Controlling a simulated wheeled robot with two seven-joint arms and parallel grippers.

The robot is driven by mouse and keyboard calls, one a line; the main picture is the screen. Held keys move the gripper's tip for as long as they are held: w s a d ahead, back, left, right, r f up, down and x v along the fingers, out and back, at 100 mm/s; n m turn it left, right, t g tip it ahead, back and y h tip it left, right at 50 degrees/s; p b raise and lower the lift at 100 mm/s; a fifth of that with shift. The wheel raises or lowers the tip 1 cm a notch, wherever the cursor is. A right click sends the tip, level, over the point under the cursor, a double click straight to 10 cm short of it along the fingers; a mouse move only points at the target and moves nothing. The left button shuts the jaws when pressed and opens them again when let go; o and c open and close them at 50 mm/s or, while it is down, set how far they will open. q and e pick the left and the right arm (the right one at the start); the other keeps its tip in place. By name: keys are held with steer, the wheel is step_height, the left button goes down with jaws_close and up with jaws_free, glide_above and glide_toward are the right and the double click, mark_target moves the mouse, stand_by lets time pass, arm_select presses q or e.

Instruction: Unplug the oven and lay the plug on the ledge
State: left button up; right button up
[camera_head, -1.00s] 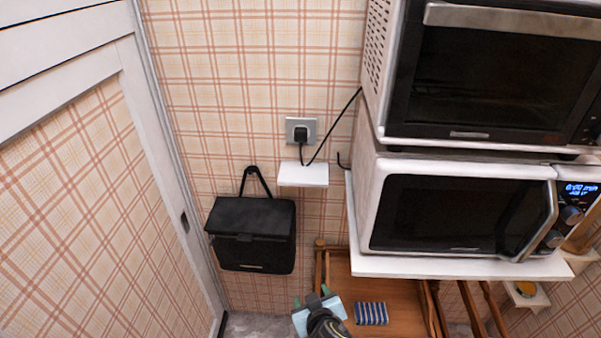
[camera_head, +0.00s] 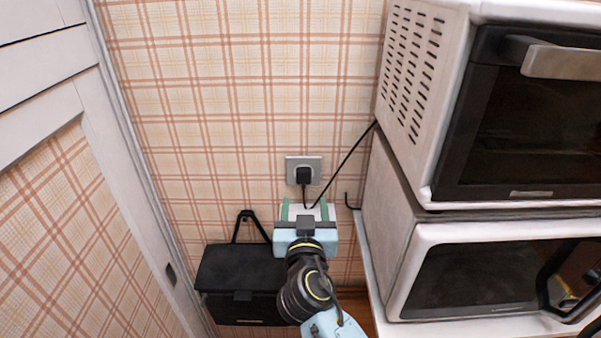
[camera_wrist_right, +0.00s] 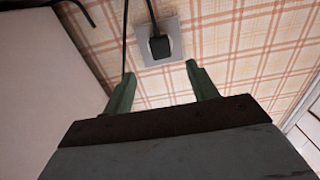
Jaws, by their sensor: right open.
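The black plug (camera_head: 303,175) sits in the wall socket (camera_head: 317,163), with its cord dipping and then rising right to the white oven (camera_head: 415,105) on top. The small white ledge (camera_head: 297,210) is below the socket, mostly hidden by my right gripper (camera_head: 305,207). That gripper is open and empty, its green fingers pointing at the wall just below the plug. In the right wrist view, the plug (camera_wrist_right: 158,48) is beyond the gap between the open fingertips (camera_wrist_right: 161,74), apart from them. My left gripper is not in view.
A microwave (camera_head: 490,270) stands under the oven on the right. A black hook (camera_head: 351,202) is on the wall by it. A black bag (camera_head: 240,270) hangs at lower left, near my right arm. A white door (camera_head: 40,110) is at far left.

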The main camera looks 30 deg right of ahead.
mark_target(304, 179)
steer(key=p+x, duration=0.1)
steer(key=x, duration=0.3)
steer(key=shift+w, duration=0.2)
steer(key=b+x, duration=0.1)
steer(key=x, duration=0.2)
steer(key=shift+d+f, duration=0.1)
steer(key=shift+f, duration=0.05)
steer(key=shift+w+d, duration=0.25)
steer(key=shift+w, duration=0.35)
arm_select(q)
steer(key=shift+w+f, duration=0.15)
arm_select(e)
steer(key=shift+w+d, duration=0.1)
steer(key=shift+w, duration=0.1)
arm_select(q)
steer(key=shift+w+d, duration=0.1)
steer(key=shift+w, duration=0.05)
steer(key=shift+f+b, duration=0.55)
steer(key=shift+b, duration=0.15)
arm_select(e)
steer(key=shift+c, duration=0.5)
